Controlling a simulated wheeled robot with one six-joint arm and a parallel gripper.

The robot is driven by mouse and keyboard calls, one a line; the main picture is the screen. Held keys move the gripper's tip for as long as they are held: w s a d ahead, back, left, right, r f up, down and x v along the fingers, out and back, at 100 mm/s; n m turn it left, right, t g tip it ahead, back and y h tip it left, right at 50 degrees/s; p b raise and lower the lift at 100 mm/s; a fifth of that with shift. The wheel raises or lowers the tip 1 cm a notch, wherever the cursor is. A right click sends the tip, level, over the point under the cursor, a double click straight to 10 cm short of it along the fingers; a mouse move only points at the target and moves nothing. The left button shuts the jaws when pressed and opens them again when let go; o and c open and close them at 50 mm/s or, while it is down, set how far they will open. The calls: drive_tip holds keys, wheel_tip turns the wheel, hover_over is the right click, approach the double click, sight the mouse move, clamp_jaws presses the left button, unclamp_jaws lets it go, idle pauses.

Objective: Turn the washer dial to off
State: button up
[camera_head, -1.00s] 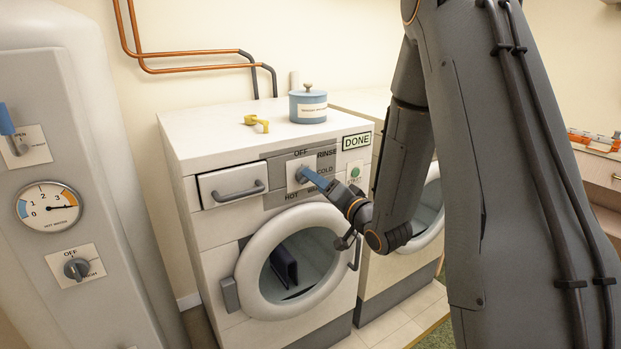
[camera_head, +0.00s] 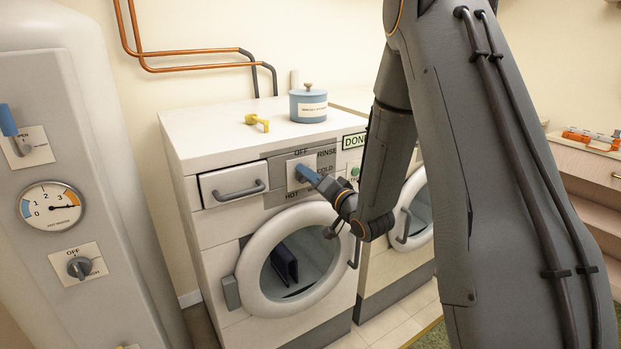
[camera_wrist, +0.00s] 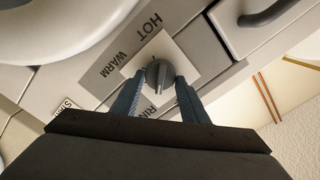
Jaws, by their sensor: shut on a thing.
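The washer dial (camera_wrist: 158,75) is a dark grey knob with a raised ridge on a white plate on the washer's front panel. The labels HOT, WARM and part of RINSE show around it in the wrist view. My gripper (camera_wrist: 159,80) has a blue finger on each side of the knob and is shut on it. In the head view my gripper (camera_head: 304,171) is at the dial plate below the OFF label, and the fingers hide the knob. The washer (camera_head: 225,250) stands against the wall with its round door closed. Which label the dial points to is unclear.
A blue lidded pot (camera_head: 308,104) and a small yellow item (camera_head: 257,122) sit on the washer top. A drawer (camera_head: 233,184) is left of the dial. A tank with a gauge (camera_head: 50,206) and its own knob (camera_head: 78,267) stands at the left. Another machine is at the right.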

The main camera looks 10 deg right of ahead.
drive_tip(key=shift+n, duration=0.3)
drive_tip(key=n+b, duration=0.4)
drive_tip(key=n, duration=0.5)
drive_tip(key=shift+s+a, duration=0.1)
drive_tip(key=shift+a, duration=0.05)
drive_tip(key=shift+n+b, duration=0.3)
idle(0.3)
drive_tip(key=o, duration=1)
drive_tip(key=b+v, duration=0.1)
drive_tip(key=v, duration=0.6)
drive_tip(key=shift+s+r, duration=0.1)
drive_tip(key=shift+s, duration=0.25)
